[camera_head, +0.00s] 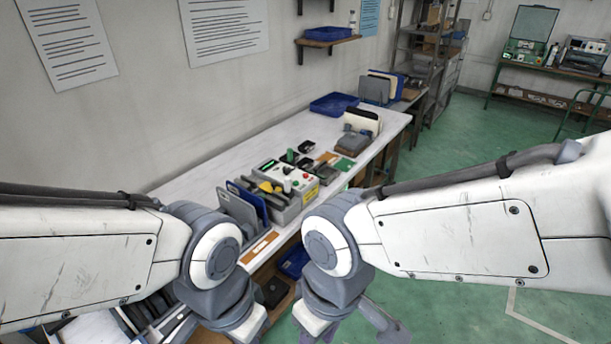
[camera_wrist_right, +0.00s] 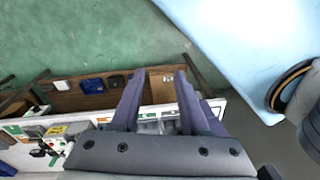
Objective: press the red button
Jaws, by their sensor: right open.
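A white-topped control box (camera_head: 298,180) stands on the long white table, with green and dark controls on its top. A small red spot that looks like the red button (camera_head: 306,175) shows on that panel. My right gripper (camera_wrist_right: 157,80) is open and empty in the right wrist view, its fingers over the table's edge and apart from the box. In the head view, my left gripper's wrist (camera_head: 238,322) hangs at the bottom, in front of the table; its fingers are out of frame or hidden.
The long white table (camera_head: 190,185) runs along the wall. Blue and grey panels (camera_head: 248,205) stand upright beside the box. A blue tray (camera_head: 334,104) and a holder with panels (camera_head: 360,125) stand farther back. Green floor (camera_head: 440,270) lies free at the right.

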